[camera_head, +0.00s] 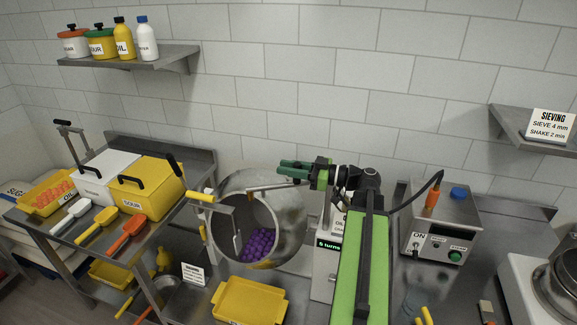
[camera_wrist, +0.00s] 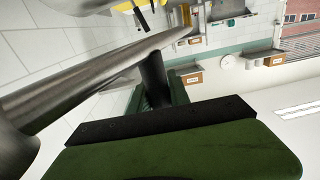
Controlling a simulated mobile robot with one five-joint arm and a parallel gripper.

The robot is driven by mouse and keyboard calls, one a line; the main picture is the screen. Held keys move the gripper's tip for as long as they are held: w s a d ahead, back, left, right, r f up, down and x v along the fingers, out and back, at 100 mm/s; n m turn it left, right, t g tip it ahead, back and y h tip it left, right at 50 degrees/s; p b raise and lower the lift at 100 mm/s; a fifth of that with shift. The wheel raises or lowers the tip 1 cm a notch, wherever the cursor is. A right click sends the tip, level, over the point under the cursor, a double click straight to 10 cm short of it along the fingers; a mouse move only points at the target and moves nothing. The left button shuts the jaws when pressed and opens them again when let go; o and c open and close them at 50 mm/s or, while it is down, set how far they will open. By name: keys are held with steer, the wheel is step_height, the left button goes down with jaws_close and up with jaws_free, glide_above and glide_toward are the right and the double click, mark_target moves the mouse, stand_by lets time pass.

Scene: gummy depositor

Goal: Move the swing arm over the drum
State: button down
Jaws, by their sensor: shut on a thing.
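The steel drum (camera_head: 292,215) lies with its open mouth toward the front left, and purple gummies (camera_head: 258,243) show inside. The swing arm (camera_head: 272,187) is a thin metal bar across the top of the drum's mouth, with a small orange-brown end at left. My gripper (camera_head: 283,169) is above its right part. In the wrist view the bar (camera_wrist: 95,72) runs diagonally, and my green jaws are shut on a black peg (camera_wrist: 153,78) that stands against it. The bar's mount is partly hidden by my arm.
A metal bracket with a yellow handle (camera_head: 202,197) stands at the drum's left. A yellow tray (camera_head: 248,301) lies in front. A control box (camera_head: 440,232) with a green button is at right. The wall rises close behind.

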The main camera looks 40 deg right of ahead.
steer(key=shift+s+a+f, duration=0.25)
steer(key=shift+a, duration=0.1)
steer(key=c, duration=1.6)
jaws_free()
steer(key=o, duration=0.4)
steer(key=shift+s+a+r, duration=0.15)
steer(key=shift+a+r, duration=0.05)
steer(key=shift+c, duration=0.2)
steer(key=shift+d, duration=0.15)
steer(key=v, duration=1.7)
steer(key=shift+d, duration=0.25)
steer(key=shift+f, duration=0.1)
